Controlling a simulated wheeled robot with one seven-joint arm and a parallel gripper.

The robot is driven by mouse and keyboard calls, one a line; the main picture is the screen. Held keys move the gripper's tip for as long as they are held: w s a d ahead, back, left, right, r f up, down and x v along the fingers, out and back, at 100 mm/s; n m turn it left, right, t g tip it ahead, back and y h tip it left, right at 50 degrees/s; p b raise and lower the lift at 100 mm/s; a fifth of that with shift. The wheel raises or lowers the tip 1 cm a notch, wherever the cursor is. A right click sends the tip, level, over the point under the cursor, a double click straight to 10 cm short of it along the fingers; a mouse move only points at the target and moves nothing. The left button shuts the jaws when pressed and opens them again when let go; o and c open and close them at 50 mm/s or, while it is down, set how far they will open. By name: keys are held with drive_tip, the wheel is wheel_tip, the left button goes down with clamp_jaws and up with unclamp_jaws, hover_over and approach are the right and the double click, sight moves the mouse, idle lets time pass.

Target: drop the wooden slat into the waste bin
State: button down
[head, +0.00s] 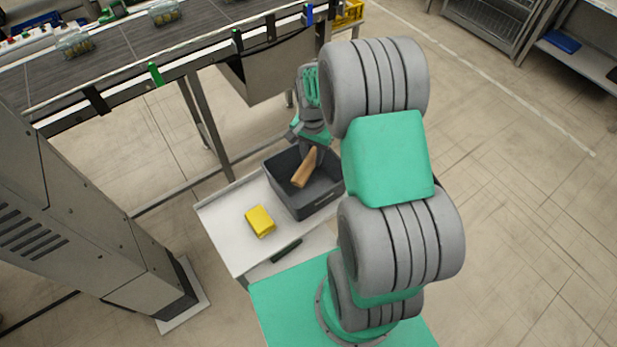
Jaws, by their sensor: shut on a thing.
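The wooden slat (303,169) is a short light-brown piece, held tilted at the dark grey bin (303,206). It shows against the bin's open top; I cannot tell how far it reaches below the rim. My gripper (313,148) is above the bin's far part, shut on the slat's upper end. My arm hides the bin's right side, and the fingertips are small and partly hidden. The bin stands on a white table top (228,232). No other bin is clearly in view.
A yellow block (260,221) lies on the white top, left of the bin. A dark green item (286,250) is at the near edge. A conveyor (130,55) carrying clear containers runs behind. A grey column (80,215) stands left. Open floor lies right.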

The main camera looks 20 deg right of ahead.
wheel_tip(320, 180, down, 4)
drive_tip(key=shift+f+b, duration=0.15)
drive_tip(key=shift+b, duration=0.95)
drive_tip(key=c, duration=0.9)
unclamp_jaws()
drive_tip(key=shift+c, duration=0.2)
wheel_tip(320, 180, up, 8)
